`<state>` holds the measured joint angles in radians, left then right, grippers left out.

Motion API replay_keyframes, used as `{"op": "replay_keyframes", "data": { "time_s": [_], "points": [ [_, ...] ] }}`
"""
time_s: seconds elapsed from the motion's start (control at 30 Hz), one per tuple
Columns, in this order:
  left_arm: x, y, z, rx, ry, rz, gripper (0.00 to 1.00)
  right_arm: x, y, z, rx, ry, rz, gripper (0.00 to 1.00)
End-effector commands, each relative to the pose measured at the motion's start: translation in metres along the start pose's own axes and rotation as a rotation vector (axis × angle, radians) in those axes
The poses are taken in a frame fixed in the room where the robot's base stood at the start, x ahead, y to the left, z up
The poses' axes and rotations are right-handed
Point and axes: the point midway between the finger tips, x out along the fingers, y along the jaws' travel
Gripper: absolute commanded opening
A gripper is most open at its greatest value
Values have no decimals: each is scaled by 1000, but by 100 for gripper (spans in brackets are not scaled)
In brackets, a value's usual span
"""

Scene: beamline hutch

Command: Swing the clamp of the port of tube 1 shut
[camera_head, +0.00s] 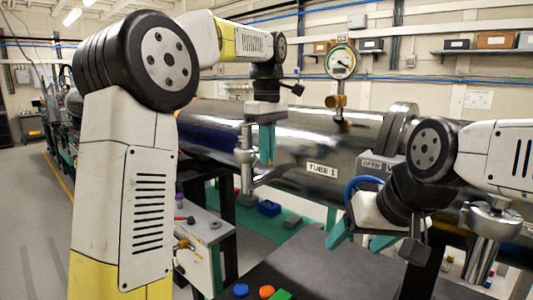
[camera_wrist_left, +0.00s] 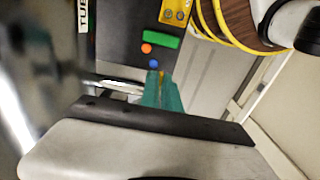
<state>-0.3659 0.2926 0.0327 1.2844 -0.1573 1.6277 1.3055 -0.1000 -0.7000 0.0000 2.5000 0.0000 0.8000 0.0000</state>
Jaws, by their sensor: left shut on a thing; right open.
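Tube 1 (camera_head: 300,150) is the long shiny metal cylinder with the label "TUBE 1" (camera_head: 323,170). A slim silver fitting (camera_head: 245,160) stands at its near side, probably the port. My left gripper (camera_head: 267,150) points down beside it, just to its right, with teal fingers close together. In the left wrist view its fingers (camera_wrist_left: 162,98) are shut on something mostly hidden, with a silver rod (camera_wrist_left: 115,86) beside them. I cannot make out the clamp's shape or how far it is swung. My right gripper (camera_head: 358,238) is open and empty over the dark table.
A gauge (camera_head: 341,63) stands on top of the tube. The dark table (camera_head: 320,265) holds a blue button (camera_head: 241,290), an orange button (camera_head: 267,291) and a green block (camera_head: 281,295). A silver flanged fitting (camera_head: 494,215) is at the right. Floor is free at far left.

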Motion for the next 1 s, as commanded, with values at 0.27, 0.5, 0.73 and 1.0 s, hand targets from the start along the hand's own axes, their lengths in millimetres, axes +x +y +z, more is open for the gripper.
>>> {"op": "replay_keyframes", "data": {
  "time_s": [0.27,0.5,0.73,1.0],
  "points": [
    [-1,2,0,-14,1,6,0,0,0,0,0,0,0,71],
    [-1,2,0,-13,1,7,16,0,0,0,0,0,0,71],
    [-1,2,0,-12,1,4,28,0,0,0,0,0,0,71],
    [-10,2,0,-11,1,4,28,0,0,0,0,0,0,71]
  ]
}}
